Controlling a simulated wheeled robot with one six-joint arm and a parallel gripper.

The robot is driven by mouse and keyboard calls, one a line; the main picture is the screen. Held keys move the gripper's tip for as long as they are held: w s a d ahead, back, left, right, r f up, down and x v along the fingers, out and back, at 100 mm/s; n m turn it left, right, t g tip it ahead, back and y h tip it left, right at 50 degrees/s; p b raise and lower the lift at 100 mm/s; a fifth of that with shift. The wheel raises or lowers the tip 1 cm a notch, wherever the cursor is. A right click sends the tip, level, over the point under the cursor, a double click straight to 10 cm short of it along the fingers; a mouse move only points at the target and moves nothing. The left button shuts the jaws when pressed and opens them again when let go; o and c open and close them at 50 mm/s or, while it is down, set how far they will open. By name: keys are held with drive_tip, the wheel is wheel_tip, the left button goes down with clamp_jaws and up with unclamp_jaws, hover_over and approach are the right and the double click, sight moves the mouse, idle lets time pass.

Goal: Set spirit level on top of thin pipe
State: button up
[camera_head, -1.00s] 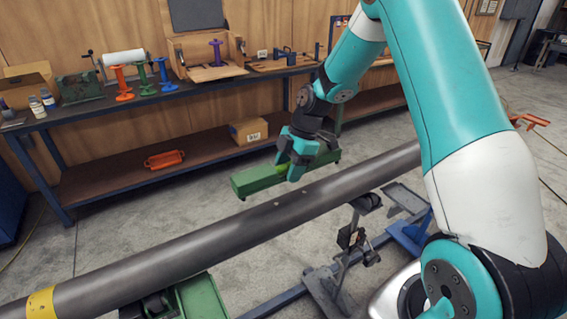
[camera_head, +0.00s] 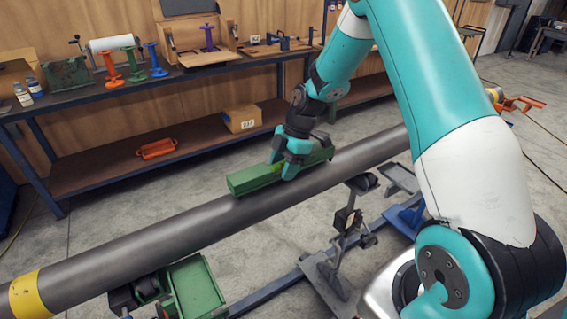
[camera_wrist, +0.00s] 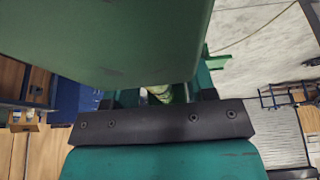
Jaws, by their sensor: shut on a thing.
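The green spirit level (camera_head: 256,177) is a long bar held in my gripper (camera_head: 288,166). It lies roughly lengthwise along the thin grey pipe (camera_head: 160,234), right over its upper side in the head view. I cannot tell whether its underside touches the pipe or hangs just above it. In the wrist view the level (camera_wrist: 130,35) fills the upper middle, in front of my gripper's dark bar (camera_wrist: 150,124). The fingertips are mostly hidden there. The pipe runs from lower left to upper right, with a yellow band (camera_head: 27,294) at its near left end.
Pipe stands (camera_head: 345,225) and a green tray (camera_head: 194,288) are below the pipe. A workbench (camera_head: 70,108) with colored spools, boxes and tools stands behind along the wooden wall. An orange tool (camera_head: 515,104) is near the pipe's far end.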

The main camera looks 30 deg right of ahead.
drive_tip(key=shift+f+b, duration=0.4)
drive_tip(key=shift+f, duration=0.15)
idle(0.5)
drive_tip(key=shift+r, duration=0.1)
idle(0.5)
drive_tip(key=o, duration=1.3)
drive_tip(key=shift+r+p, duration=2.15)
drive_tip(key=shift+r, duration=1.35)
